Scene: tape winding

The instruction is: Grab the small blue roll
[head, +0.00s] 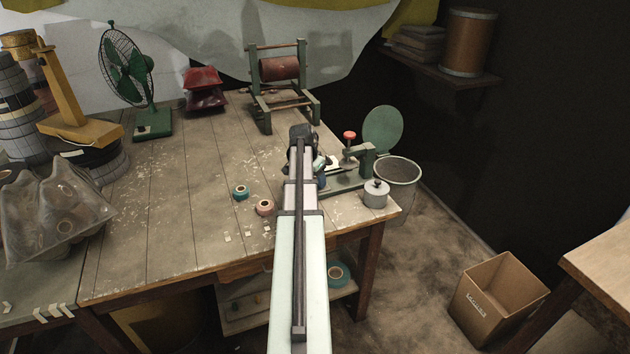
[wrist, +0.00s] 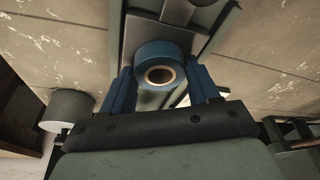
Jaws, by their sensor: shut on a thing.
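The small blue roll (wrist: 160,54), with a tan core, sits between the two blue fingers of my gripper (wrist: 162,82) in the wrist view. My gripper is shut on it, one finger on each side. Behind the roll is a grey metal plate with a dark green frame; I cannot tell whether the roll touches it. In the head view my gripper (head: 320,178) is beside the green machine (head: 347,180) at the table's right side. My arm and gripper hide most of the roll there.
A teal roll (head: 241,192) and a pink roll (head: 264,207) lie on the wooden table (head: 180,220), left of my arm. A grey lidded pot (head: 376,194) stands right of the machine. A green fan (head: 130,75) and a winding frame (head: 280,85) stand farther back.

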